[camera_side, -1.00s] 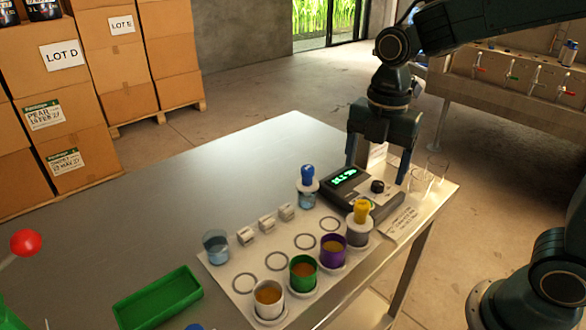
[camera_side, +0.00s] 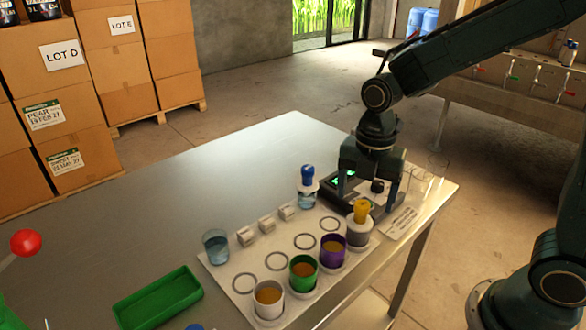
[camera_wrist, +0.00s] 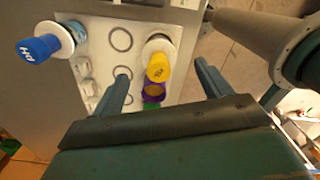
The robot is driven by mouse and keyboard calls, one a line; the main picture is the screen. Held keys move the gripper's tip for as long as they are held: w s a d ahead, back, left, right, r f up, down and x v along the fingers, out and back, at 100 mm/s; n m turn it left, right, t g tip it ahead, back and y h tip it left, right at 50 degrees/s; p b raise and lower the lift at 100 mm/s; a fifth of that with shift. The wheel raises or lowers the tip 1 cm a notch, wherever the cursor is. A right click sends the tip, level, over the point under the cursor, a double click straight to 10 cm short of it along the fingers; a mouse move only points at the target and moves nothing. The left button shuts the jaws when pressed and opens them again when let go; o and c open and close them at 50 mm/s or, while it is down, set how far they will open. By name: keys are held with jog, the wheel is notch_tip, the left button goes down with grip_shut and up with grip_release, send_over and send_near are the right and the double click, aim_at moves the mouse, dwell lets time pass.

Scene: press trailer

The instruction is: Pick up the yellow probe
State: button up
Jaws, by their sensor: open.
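The yellow probe (camera_side: 361,211) stands upright in a holder on the white mat (camera_side: 243,287), at its right end in the side view. In the wrist view the yellow probe (camera_wrist: 158,68) shows between the two fingers, a little beyond their tips. In the wrist view the fingers of my gripper (camera_wrist: 160,80) are spread wide and do not touch the probe.
A blue-topped probe (camera_side: 307,178) stands left of the meter (camera_side: 343,180). Purple (camera_side: 333,250), green (camera_side: 303,272) and white (camera_side: 269,298) cups stand along the mat's front. Clear glasses (camera_side: 420,182) stand at the right. A green tray (camera_side: 158,302) lies at the left front.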

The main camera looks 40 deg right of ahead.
aim_at(360, 218)
jog(key=shift+f, duration=0.95)
jog(key=shift+f, duration=0.1)
jog(key=shift+a+f, duration=0.1)
jog(key=shift+f, duration=2.4)
jog(key=c, duration=1.2)
jog(key=shift+w, duration=0.1)
jog(key=shift+r, duration=0.15)
notch_tip(360, 218, up, 20)
